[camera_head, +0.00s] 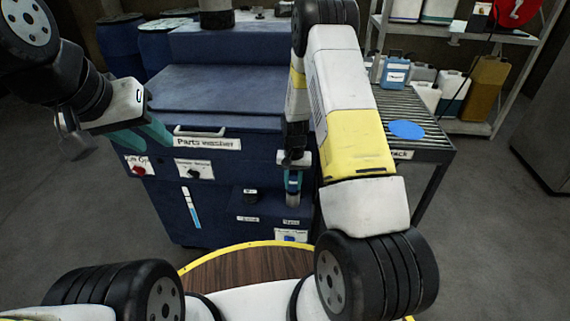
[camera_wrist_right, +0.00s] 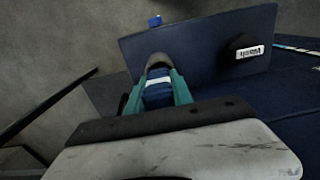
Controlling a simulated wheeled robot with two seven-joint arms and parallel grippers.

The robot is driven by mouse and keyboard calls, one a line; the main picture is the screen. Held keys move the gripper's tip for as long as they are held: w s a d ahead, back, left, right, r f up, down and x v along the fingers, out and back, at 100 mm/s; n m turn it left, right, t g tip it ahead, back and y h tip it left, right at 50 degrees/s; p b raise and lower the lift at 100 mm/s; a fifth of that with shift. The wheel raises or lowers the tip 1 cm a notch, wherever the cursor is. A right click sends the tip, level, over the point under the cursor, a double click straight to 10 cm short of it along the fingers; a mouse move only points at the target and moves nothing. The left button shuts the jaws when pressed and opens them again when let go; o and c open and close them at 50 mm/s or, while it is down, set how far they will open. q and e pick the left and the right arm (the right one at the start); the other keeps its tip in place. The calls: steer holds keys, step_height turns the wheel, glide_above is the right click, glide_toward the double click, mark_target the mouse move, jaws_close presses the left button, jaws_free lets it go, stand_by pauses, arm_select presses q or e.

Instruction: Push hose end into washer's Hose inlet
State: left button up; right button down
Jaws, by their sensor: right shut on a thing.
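The dark blue parts washer (camera_head: 215,225) stands in front of me, with a fitting panel low on its front. My right gripper (camera_head: 293,188) points down at this panel's right part. In the right wrist view its teal fingers (camera_wrist_right: 158,97) are shut on the blue hose end (camera_wrist_right: 157,88), which has a white band. A grey round fitting (camera_wrist_right: 157,60), possibly the Hose inlet, shows right at the hose end's tip. I cannot tell whether the hose end is inside it. My left gripper (camera_head: 142,134) hangs before the washer's upper left front; its finger gap is unclear.
A black round fitting (camera_wrist_right: 243,42) with a label sits beside the grey one on the panel. Blue drums (camera_head: 120,50) stand at the back left.

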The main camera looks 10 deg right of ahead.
stand_by(0.3)
steer(key=c, duration=1)
jaws_free()
steer(key=shift+c, duration=0.2)
